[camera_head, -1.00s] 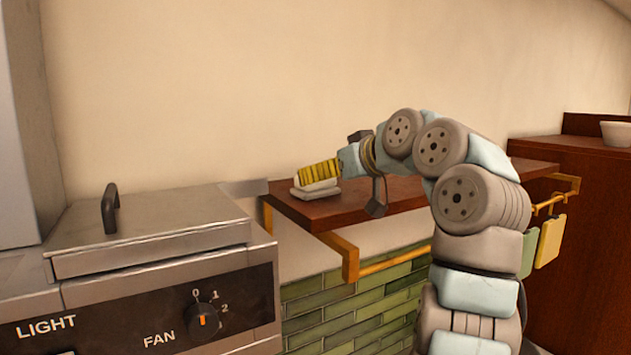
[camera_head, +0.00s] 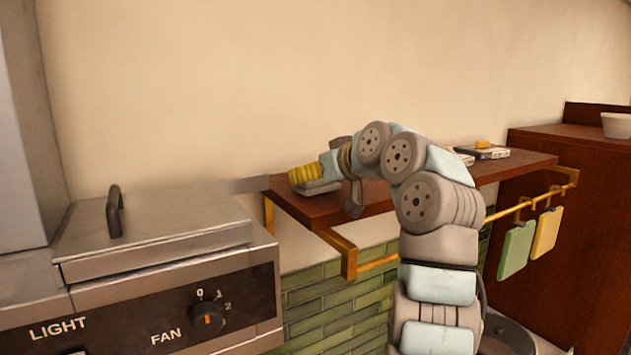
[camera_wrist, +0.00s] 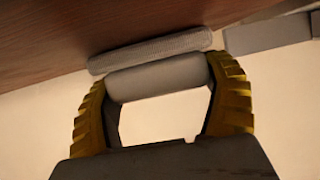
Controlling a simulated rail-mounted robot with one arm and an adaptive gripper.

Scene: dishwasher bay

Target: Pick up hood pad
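The hood pad (camera_head: 319,187) is a light grey pad at the left end of the brown shelf. In the wrist view it shows a smooth rounded grip (camera_wrist: 158,78) in front of a flat textured part (camera_wrist: 150,50) by the shelf surface. My gripper (camera_head: 304,173), with yellow ribbed fingers, reaches over it from the right. In the wrist view, the fingers of my gripper (camera_wrist: 158,76) lie against both ends of the grip and look shut on it. Whether the pad still touches the shelf cannot be told.
The brown shelf (camera_head: 385,199) has small boxes (camera_head: 484,151) farther right. A metal hood unit (camera_head: 150,240) with a fan knob stands at left. A brass rail (camera_head: 380,263) runs below the shelf, with green and yellow boards (camera_head: 516,250) hanging at right.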

